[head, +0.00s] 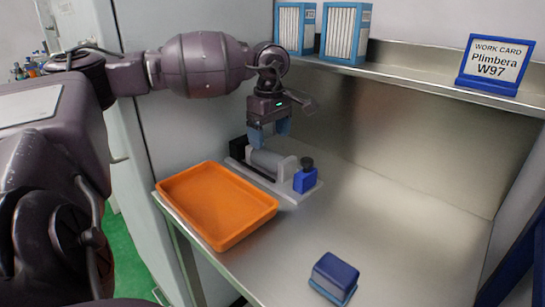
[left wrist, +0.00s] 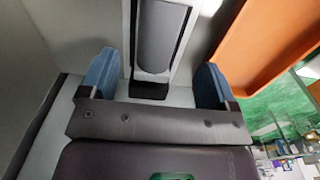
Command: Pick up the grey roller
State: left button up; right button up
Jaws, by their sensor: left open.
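The grey roller (head: 266,161) lies in a light grey applicator base (head: 288,188) with a black block at its far left end and a blue block with a black knob (head: 306,177) at its right end. My left gripper (head: 270,138) is open just above the roller and partly hides it. In the left wrist view the roller (left wrist: 162,38) lies lengthwise ahead of the gap between the two blue fingers (left wrist: 155,80). The fingers appear empty. My right gripper is not in view.
An orange tray (head: 262,218) stands on the steel table close to the applicator. A dark blue box (head: 335,271) sits near the front. A shelf behind holds blue-and-white boxes (head: 345,33) and a work card (head: 495,63). The table's right side is clear.

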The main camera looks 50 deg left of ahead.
aim_at(270, 151)
pick_arm(q)
jog(key=shift+w+a+f+b, duration=0.1)
jog(key=shift+f+b, duration=0.1)
jog(key=shift+f, duration=1.65)
jog(key=shift+w+f+b, duration=0.1)
jog(key=shift+f+b, duration=0.05)
jog(key=shift+f, duration=1.7)
jog(key=shift+r, duration=0.1)
jog(key=c, duration=1.2)
jog(key=shift+c, duration=0.2)
